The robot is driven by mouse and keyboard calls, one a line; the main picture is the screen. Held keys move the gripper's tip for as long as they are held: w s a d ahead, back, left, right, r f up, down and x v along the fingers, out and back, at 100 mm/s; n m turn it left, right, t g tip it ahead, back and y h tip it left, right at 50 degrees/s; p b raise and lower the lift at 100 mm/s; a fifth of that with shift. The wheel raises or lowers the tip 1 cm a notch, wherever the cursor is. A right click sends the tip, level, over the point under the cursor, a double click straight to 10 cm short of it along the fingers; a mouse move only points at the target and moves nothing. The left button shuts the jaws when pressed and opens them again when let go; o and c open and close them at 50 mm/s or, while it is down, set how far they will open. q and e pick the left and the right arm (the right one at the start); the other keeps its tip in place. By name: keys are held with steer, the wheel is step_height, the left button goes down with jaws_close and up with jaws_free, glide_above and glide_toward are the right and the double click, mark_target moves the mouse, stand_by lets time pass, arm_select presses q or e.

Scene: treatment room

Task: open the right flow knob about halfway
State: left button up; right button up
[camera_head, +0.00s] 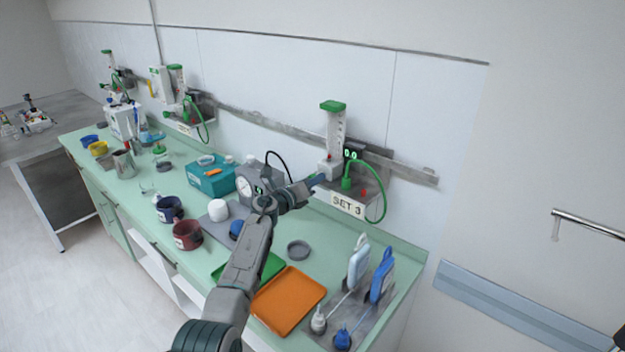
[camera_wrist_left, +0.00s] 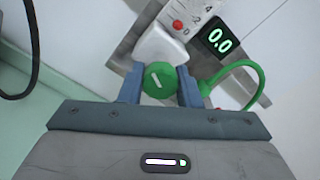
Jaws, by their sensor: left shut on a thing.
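The rightmost flowmeter (camera_head: 335,135), a clear tube with a green cap, stands on the wall rail above the sign "SET 3" (camera_head: 347,205). In the left wrist view its round green knob (camera_wrist_left: 153,86) has a white line, slightly tilted. My left gripper (camera_head: 318,181) is at the flowmeter's base, with its blue fingers shut on the knob's two sides. The knob is hidden in the head view. The display (camera_wrist_left: 218,40) beside it reads 0.0. My right gripper is not in view.
A green hose (camera_head: 382,200) loops beside the flowmeter. Below on the green counter are an orange tray (camera_head: 288,299), a grey dish (camera_head: 298,250), and white and blue devices on a stand at the right. A teal box (camera_head: 212,178) and two mugs stand further left.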

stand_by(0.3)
arm_select(q)
steer(key=o, duration=0.8)
steer(key=shift+o, duration=0.8)
steer(key=shift+s, duration=0.1)
steer(key=shift+f, duration=0.15)
